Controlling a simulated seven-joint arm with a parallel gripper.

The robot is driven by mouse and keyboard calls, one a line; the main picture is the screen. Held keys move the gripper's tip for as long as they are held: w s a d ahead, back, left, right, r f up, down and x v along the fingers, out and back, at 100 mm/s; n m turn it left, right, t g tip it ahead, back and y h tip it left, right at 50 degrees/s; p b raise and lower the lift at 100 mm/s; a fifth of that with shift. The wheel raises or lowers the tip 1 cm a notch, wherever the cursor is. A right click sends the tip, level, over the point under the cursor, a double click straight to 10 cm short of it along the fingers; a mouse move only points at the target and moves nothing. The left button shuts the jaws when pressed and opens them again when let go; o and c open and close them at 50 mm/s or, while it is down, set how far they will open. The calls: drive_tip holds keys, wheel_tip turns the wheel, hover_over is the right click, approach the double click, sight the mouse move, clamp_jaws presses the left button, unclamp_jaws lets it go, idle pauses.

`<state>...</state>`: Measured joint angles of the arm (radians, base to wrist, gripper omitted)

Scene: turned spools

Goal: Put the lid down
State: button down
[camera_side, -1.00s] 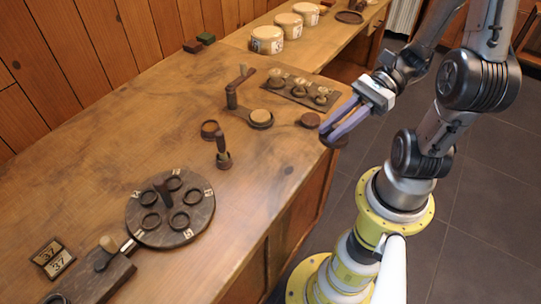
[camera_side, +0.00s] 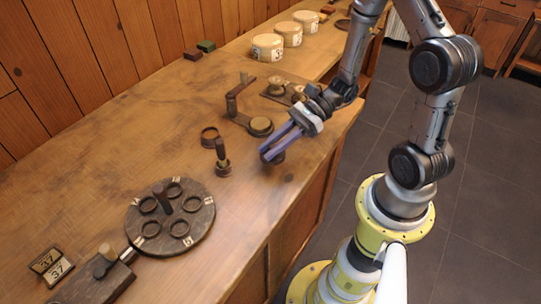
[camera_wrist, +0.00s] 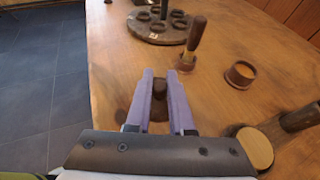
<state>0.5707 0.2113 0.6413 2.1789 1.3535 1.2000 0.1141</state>
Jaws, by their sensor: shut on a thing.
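My gripper (camera_side: 267,155) is shut on the lid (camera_side: 277,158), a dark brown round piece. It holds the lid at the fingertips above the counter, near its front edge; the exact height is hard to tell. In the wrist view the lid (camera_wrist: 158,108) shows between the two lilac fingers, which partly cover it. A small round brown cup (camera_side: 209,134) with an open top stands to the left of the gripper. In the wrist view this cup (camera_wrist: 240,73) lies to the right and shows a lighter inside.
An upright wooden-handled tool (camera_side: 222,160) stands between the gripper and a round rack (camera_side: 200,222) with several rings. A post with a pale-topped pad (camera_side: 260,126) stands behind. Tubs (camera_side: 268,47) stand farther back. The wooden counter (camera_side: 110,130) has bare room at left.

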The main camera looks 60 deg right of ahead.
drive_tip(key=shift+w+f, duration=0.15)
drive_tip(key=shift+f, duration=0.8)
drive_tip(key=shift+w+f, duration=0.1)
drive_tip(key=shift+f, duration=0.8)
drive_tip(key=c, duration=0.8)
unclamp_jaws()
drive_tip(key=shift+f, duration=0.1)
